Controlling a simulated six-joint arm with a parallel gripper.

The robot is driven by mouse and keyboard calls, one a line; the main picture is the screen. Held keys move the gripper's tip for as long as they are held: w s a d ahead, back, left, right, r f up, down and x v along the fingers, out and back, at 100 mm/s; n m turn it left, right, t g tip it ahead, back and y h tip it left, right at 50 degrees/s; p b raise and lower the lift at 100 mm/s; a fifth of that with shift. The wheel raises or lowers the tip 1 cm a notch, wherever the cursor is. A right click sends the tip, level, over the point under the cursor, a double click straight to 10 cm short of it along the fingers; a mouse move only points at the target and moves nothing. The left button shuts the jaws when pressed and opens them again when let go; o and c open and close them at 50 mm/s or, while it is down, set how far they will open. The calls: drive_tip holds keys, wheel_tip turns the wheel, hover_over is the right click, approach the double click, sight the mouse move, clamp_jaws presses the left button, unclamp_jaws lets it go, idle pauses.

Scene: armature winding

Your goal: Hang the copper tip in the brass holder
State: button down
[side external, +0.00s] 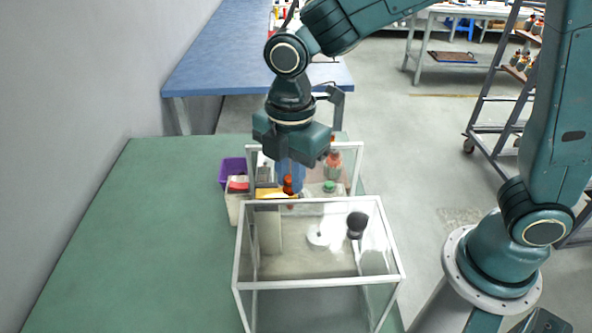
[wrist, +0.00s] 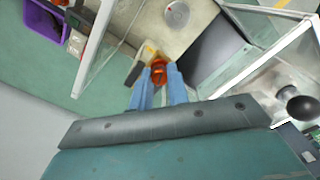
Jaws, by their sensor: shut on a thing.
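My gripper (side external: 289,184) points down over the glass-walled case, and its blue fingers (wrist: 158,86) also show in the wrist view. They are shut on a small orange-red piece, which I take for the copper tip (side external: 288,187); it also shows between the fingertips in the wrist view (wrist: 158,71). A yellow part, likely the brass holder (side external: 266,193), sits close beside the tip on a pale upright block. In the wrist view the yellow part (wrist: 148,52) is just beyond the fingertips, partly hidden. I cannot tell whether tip and holder touch.
The white-framed glass case (side external: 320,283) stands in front of the gripper. A black knob (side external: 357,222) on a white base is inside to the right. A purple bin (side external: 231,171) is at the left. The green table (side external: 130,240) is clear further left.

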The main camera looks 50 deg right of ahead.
drive_tip(key=shift+f, duration=0.25)
idle(0.4)
drive_tip(key=c, duration=1.3)
unclamp_jaws()
drive_tip(key=shift+r, duration=0.15)
drive_tip(key=shift+r, duration=2.15)
drive_tip(key=shift+r, duration=0.1)
wheel_tip(320, 180, up, 14)
drive_tip(key=shift+s+f, duration=0.15)
drive_tip(key=shift+f, duration=0.05)
